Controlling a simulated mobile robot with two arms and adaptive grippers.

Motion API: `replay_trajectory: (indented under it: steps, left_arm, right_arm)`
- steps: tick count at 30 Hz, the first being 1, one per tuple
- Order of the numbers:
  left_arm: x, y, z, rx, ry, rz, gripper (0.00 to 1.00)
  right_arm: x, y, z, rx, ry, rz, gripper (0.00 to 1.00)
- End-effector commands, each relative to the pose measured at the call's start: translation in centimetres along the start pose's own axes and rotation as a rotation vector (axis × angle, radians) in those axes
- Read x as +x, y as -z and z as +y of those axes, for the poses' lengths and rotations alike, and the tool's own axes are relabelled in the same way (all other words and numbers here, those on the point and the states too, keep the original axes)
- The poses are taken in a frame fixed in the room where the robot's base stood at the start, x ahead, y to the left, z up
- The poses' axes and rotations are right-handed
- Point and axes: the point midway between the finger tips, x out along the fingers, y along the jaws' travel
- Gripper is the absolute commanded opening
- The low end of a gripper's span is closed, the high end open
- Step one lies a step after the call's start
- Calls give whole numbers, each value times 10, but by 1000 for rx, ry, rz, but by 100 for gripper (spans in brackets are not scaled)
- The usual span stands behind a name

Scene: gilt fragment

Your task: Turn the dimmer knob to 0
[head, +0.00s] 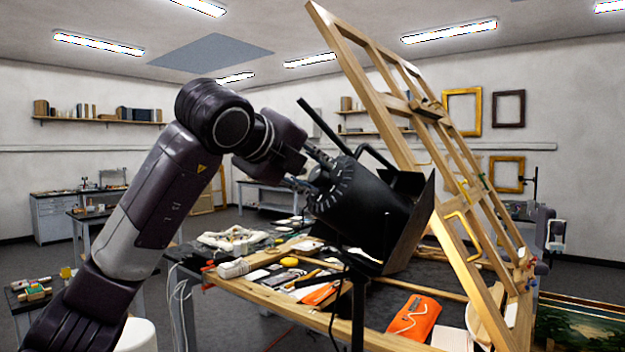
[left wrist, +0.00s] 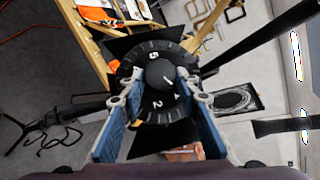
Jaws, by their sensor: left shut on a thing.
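The dimmer knob (left wrist: 158,73) is a round black knob at the centre of a black dial (left wrist: 136,61) with white numbers and tick marks. The dial is on the back of a black stage lamp (head: 365,212) in the head view. My left gripper (head: 312,174) is at the back of the lamp. In the left wrist view its two blue-padded fingers (left wrist: 158,80) are closed on opposite sides of the knob. A 5 shows at the top of the dial and a 2 at the lower side. The knob's exact setting is hard to read. My right gripper is not seen.
A workbench (head: 285,311) under the lamp holds several tools, papers and an orange pouch (head: 413,317). A large wooden easel frame (head: 447,245) leans just right of the lamp.

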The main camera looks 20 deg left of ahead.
Motion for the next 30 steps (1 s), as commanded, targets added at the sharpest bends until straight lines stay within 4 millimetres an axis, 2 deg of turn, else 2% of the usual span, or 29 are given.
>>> replay_trajectory:
  steps: [18, 30]
  left_arm:
    - [1, -2, -12, -468, -318, -38, 5]
    - [2, -3, -13, -645, -437, -53, 5]
  right_arm:
    - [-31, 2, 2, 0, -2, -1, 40]
    - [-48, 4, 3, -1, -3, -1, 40]
